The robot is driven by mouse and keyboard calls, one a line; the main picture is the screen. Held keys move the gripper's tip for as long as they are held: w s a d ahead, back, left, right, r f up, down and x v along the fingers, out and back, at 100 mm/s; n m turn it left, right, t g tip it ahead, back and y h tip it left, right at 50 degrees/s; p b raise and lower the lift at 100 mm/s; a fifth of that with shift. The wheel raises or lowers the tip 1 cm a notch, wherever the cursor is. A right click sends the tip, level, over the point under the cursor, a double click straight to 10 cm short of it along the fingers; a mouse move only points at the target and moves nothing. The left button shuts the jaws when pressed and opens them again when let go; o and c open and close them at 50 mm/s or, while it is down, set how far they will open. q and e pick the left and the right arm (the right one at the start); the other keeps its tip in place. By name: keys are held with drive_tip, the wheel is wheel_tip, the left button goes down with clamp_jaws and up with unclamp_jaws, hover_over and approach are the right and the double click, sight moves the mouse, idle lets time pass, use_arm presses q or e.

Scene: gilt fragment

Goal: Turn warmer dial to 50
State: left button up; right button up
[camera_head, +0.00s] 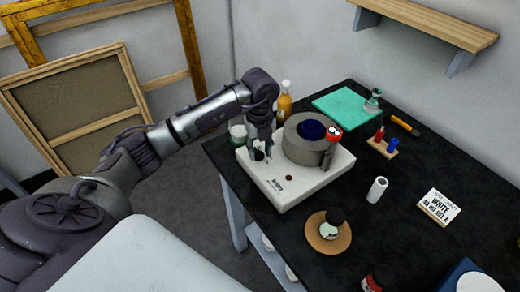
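The warmer (285,196) is a white box near the left edge of the black table. A thick grey ring (298,150) with a dark blue inside stands on it. A small dark knob, which looks like the dial (259,155), shows on the warmer's left part. My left gripper (261,154) points down over that part, with its fingertips at the dial. Whether the fingers touch or grip the dial cannot be told. The dial's marks are too small to read. A small red-brown spot (289,178) is on the warmer's front part. My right gripper is not in view.
An amber bottle (285,102) and a green-white jar (238,134) stand close to my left gripper. A red-topped grey item (333,134) is at the ring's right. A white cylinder (377,190), a round cork-coloured mat (343,239) and a sign (439,207) occupy the table.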

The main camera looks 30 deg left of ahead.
use_arm(q)
drive_tip(key=shift+f, duration=0.6)
clamp_jaws()
